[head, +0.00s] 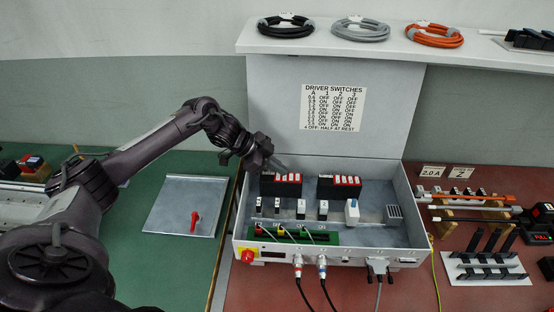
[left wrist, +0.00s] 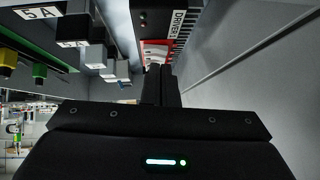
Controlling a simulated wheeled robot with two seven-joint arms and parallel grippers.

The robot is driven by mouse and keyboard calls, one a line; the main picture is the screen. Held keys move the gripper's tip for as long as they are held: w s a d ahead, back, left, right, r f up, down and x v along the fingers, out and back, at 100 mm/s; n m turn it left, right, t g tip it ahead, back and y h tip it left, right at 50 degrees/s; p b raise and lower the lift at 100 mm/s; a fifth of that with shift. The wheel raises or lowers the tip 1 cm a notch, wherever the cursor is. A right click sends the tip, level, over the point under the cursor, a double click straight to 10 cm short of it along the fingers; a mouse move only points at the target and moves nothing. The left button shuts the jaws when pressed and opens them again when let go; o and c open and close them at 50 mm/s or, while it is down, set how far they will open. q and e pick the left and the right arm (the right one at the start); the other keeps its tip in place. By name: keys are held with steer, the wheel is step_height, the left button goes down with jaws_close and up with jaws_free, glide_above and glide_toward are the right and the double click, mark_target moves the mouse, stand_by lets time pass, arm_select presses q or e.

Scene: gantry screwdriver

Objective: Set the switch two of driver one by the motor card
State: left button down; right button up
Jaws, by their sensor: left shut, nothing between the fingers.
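My left gripper (head: 280,166) is shut and empty. Its fingertips are just above the left black driver block (head: 281,186), at the back of the open grey control box. In the left wrist view the shut fingers (left wrist: 161,84) point toward a driver block (left wrist: 154,50) with a white "DRIVER" label (left wrist: 178,22). I cannot tell whether they touch it. The switch positions are too small to read. A second driver block (head: 339,187) stands to its right. A small card reading "2.0 A" (head: 432,171) stands on the right. The driver switches chart (head: 333,107) is on the raised lid. My right gripper is not in view.
The box (head: 328,263) also holds fuses, a green terminal strip (head: 290,235) and a red stop button (head: 248,256). A shelf above carries coiled cables (head: 361,30). Tool racks (head: 486,269) stand at right. A grey plate with a red handle (head: 193,221) lies on the green mat.

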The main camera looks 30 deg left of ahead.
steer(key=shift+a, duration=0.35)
arm_select(q)
steer(key=shift+f, duration=0.15)
